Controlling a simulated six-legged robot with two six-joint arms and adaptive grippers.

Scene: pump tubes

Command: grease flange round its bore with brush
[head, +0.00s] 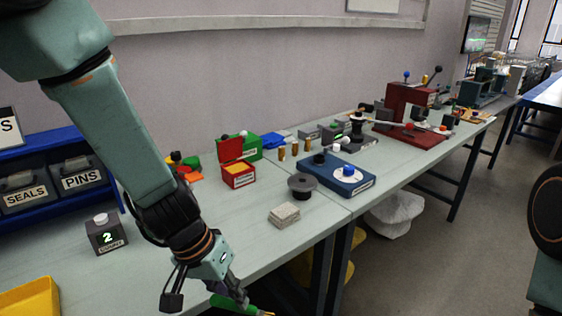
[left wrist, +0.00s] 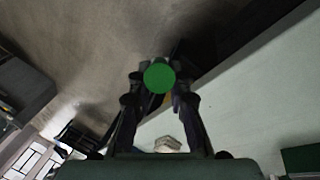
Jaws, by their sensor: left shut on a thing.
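My left gripper (head: 238,293) is low at the front edge of the table and shut on a green-handled brush (head: 228,304). The handle's round green end shows between the fingers in the left wrist view (left wrist: 159,78). The bristle end is cut off or hidden. A dark grey round part with a raised hub (head: 302,185) sits on the table up and right of the gripper. A blue block (head: 362,184) behind it carries a white disc (head: 348,175) with a blue centre. I cannot tell for sure which of these is the flange. My right gripper is out of view.
A stack of pale pads (head: 284,214) lies near the table's front edge. An open red box (head: 238,178), a green box (head: 243,146) and a counter reading 2 (head: 106,234) stand further back. A yellow bin (head: 30,299) is at the lower left. The table between counter and pads is clear.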

